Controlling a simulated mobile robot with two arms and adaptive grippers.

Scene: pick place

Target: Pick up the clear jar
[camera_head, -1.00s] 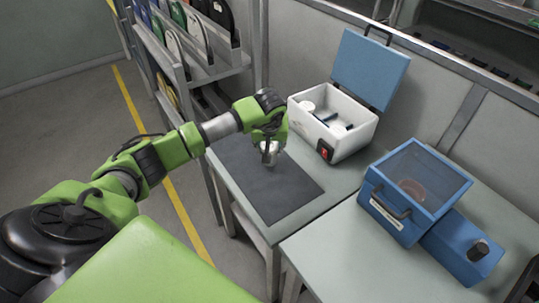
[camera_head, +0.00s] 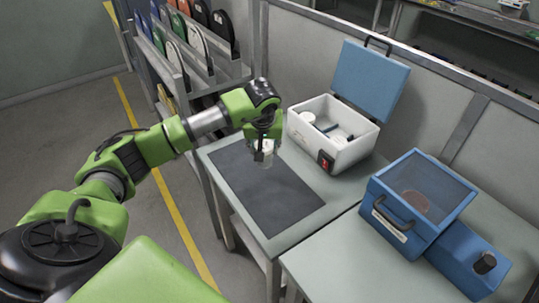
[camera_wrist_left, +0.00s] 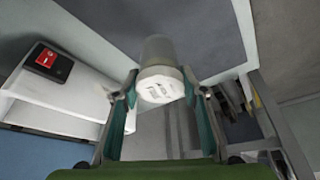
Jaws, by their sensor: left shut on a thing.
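The clear jar (camera_head: 265,161) has a white lid, and I see it in the head view at the back part of the dark mat (camera_head: 268,190). My left gripper (camera_head: 263,148) comes down over the jar from above and is shut on it. In the left wrist view the jar's printed white lid (camera_wrist_left: 161,88) sits between my two fingers, with the translucent body (camera_wrist_left: 158,50) beyond it. I cannot tell how far the jar is off the mat. My right gripper is not in view.
An open white box (camera_head: 308,135) with a blue lid (camera_head: 370,78) stands right of the jar. A blue case with a clear top (camera_head: 425,190) is on the nearer table. A rack of folders (camera_head: 195,45) stands behind at the left. The mat's front part is clear.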

